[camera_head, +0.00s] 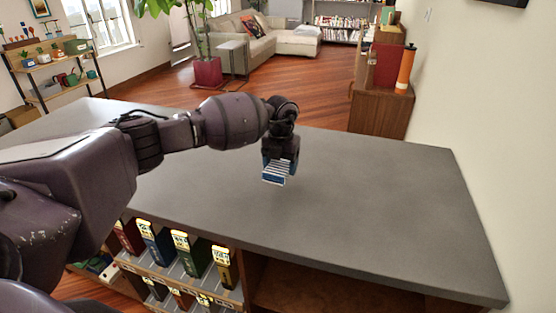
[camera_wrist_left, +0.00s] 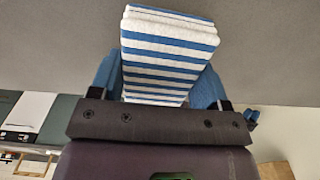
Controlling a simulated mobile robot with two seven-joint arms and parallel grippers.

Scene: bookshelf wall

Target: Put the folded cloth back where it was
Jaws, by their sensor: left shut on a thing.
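The folded cloth (camera_head: 275,178) has blue and white stripes. My left gripper (camera_head: 279,165) is shut on it in the head view, above the grey top of the shelf unit (camera_head: 370,190). In the left wrist view the cloth (camera_wrist_left: 168,52) sits between the two blue fingers of my left gripper (camera_wrist_left: 160,85). I cannot tell whether the cloth touches the grey surface. My right gripper is in neither view.
The grey top is bare around the cloth. A wooden cabinet (camera_head: 380,112) with an orange bottle (camera_head: 405,67) stands behind, along the right wall.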

